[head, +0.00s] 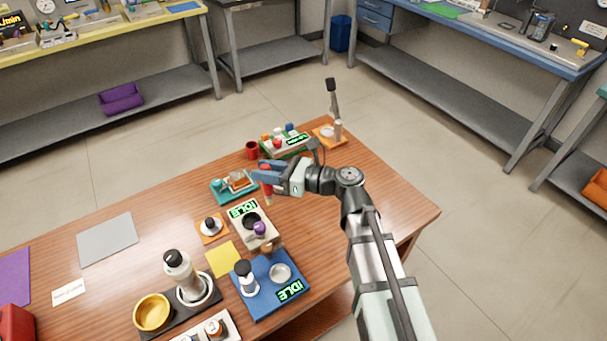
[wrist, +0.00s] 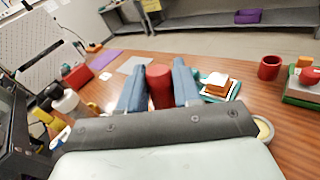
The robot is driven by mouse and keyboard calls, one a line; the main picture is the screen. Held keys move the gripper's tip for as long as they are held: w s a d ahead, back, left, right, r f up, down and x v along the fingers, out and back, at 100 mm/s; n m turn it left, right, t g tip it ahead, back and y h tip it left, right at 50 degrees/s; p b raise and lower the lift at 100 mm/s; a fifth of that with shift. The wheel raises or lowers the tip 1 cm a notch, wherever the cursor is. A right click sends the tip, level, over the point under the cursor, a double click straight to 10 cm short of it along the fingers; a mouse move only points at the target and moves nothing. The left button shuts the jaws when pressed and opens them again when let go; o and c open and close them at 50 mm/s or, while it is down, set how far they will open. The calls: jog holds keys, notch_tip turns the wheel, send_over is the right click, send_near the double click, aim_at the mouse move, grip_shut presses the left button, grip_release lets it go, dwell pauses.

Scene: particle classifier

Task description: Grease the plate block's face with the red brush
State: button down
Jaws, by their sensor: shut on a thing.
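My gripper (head: 268,172) is shut on the red brush (head: 267,187). In the wrist view, the brush's thick red handle (wrist: 160,88) stands between the two blue fingers of my gripper (wrist: 159,72). Its pale lower end points down above the table in the head view; I cannot tell whether it touches anything. A teal tray (head: 219,196) lies just left of my gripper and carries a small orange-brown and white block (head: 238,180), probably the plate block. In the wrist view, this block (wrist: 217,84) is right of the fingers. Its face is too small to read for grease.
A red cup (head: 252,150) and a green tray with coloured pieces (head: 287,145) stand behind my gripper. A beige device marked IDLE (head: 262,232) and a blue one (head: 268,300) stand nearer. The table's right side (head: 385,205) is clear.

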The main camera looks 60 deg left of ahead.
jog(key=s+a+r, duration=0.4)
jog(key=s+a, duration=0.5)
jog(key=s, duration=0.1)
jog(key=w+a+r+m+t+y, duration=0.1)
jog(key=w+a+m+t+y, duration=0.35)
jog(key=w+a+t, duration=0.55)
jog(key=shift+g+y, duration=0.25)
jog(key=shift+g, duration=0.55)
jog(key=shift+w+d+f, duration=0.1)
jog(key=shift+w+f, duration=0.05)
jog(key=shift+f, duration=0.55)
jog(key=shift+w+d+f, duration=0.1)
jog(key=shift+w+f, duration=0.05)
jog(key=shift+f, duration=0.55)
jog(key=shift+w+d+f, duration=0.1)
jog(key=shift+w+f, duration=0.05)
jog(key=shift+f, duration=0.55)
jog(key=shift+r, duration=0.1)
